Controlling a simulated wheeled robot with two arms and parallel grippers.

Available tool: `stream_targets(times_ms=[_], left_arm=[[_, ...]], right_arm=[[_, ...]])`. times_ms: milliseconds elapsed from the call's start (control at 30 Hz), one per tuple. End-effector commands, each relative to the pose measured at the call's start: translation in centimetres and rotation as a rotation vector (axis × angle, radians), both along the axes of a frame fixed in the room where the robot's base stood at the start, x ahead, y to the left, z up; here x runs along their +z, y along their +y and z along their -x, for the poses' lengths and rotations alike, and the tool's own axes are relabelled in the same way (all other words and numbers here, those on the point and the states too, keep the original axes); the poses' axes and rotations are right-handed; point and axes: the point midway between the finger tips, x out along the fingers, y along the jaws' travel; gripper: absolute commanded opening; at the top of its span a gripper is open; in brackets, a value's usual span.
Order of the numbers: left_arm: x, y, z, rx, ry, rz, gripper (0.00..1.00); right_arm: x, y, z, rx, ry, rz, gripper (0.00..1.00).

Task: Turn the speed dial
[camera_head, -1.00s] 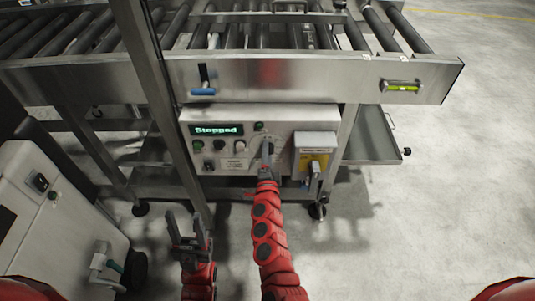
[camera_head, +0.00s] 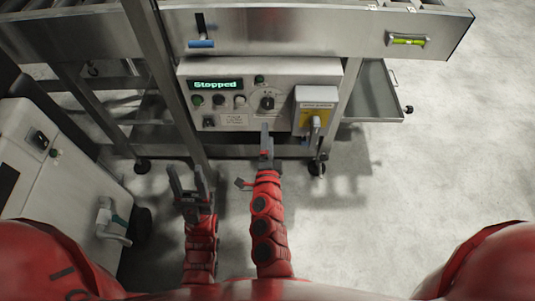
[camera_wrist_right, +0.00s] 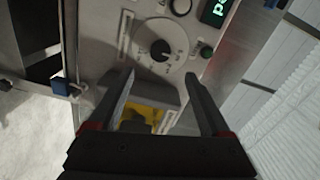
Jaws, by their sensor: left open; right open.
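The speed dial is a black knob (camera_head: 267,103) on a round pale scale, right of centre on the grey control panel (camera_head: 228,122). In the right wrist view the dial (camera_wrist_right: 160,50) lies beyond and between my fingertips. My right gripper (camera_head: 266,130) is open and empty, below and in front of the dial, apart from it; its two fingers also show in the right wrist view (camera_wrist_right: 158,82). My left gripper (camera_head: 188,178) is open and empty, lower left of the panel. The panel display (camera_head: 215,85) reads "Stopped".
A grey box with a yellow plate and a switch handle (camera_head: 316,112) sticks out right of the dial. Several buttons line the panel's left part. A metal frame leg (camera_head: 165,85) stands left of the panel. A white cabinet (camera_head: 62,185) is at the left. Floor at right is clear.

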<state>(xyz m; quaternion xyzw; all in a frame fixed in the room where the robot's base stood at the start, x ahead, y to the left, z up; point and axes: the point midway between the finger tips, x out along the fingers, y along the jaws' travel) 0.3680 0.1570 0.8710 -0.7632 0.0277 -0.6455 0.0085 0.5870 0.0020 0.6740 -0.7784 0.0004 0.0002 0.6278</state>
Motion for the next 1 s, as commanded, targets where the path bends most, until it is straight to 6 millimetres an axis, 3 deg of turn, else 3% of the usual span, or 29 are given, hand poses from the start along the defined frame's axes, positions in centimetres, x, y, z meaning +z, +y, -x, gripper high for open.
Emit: stream_targets(times_ms=[100,333,1000], left_arm=[[0.0,0.0,0.0,0.000,0.000,0.000,0.50],[0.1,0.0,0.0,0.000,0.000,0.000,0.50],[0.2,0.0,0.0,0.000,0.000,0.000,0.50]], right_arm=[[-0.1,0.1,2.9,0.003,0.002,-0.001,0.81],[0.0,0.1,5.8,0.005,0.002,-0.001,0.81],[0.2,-0.1,6.2,-0.003,-0.004,0.004,0.81]])
